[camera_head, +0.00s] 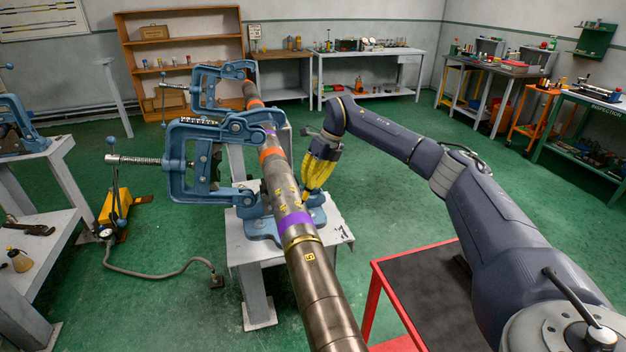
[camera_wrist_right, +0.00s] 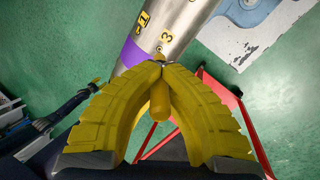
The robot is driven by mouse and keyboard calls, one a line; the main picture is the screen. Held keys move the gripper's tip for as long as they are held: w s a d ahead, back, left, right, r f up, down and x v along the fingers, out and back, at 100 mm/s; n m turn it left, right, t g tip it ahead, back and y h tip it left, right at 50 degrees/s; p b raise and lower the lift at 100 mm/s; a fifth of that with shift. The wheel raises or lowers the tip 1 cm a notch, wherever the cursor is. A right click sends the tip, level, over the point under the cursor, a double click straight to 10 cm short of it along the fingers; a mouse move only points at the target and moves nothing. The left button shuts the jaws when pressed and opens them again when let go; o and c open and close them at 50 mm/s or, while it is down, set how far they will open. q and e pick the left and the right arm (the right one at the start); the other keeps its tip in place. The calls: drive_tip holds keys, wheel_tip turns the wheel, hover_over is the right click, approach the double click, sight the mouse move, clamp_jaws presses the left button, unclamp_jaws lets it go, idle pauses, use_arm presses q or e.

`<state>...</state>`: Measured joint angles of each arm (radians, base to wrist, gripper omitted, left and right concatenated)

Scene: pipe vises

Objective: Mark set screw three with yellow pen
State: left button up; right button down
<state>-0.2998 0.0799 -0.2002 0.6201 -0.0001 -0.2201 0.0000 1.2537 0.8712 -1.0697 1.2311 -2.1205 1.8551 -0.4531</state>
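A long metal pipe (camera_head: 318,290) with purple and orange bands and yellow number marks lies in blue vises (camera_head: 205,150). My right gripper (camera_head: 310,190) is beside the pipe's right side, just behind the near purple band (camera_head: 293,221). In the right wrist view its yellow fingers (camera_wrist_right: 155,68) are closed around a yellow pen (camera_wrist_right: 159,100), its tip end pointing at the pipe. The set screw itself is too small to tell, and whether the pen touches the pipe is unclear. My left gripper is not seen.
A red-framed table (camera_head: 420,275) with a dark top stands below my right arm. A grey stand (camera_head: 258,318) carries the near vise. A yellow hand pump (camera_head: 115,205) with a hose is on the green floor at left. Benches line the walls.

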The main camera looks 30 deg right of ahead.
drive_tip(key=shift+x, duration=0.8)
idle(2.2)
drive_tip(key=shift+d+r, duration=0.1)
drive_tip(key=shift+r, duration=0.05)
drive_tip(key=shift+v, duration=2.35)
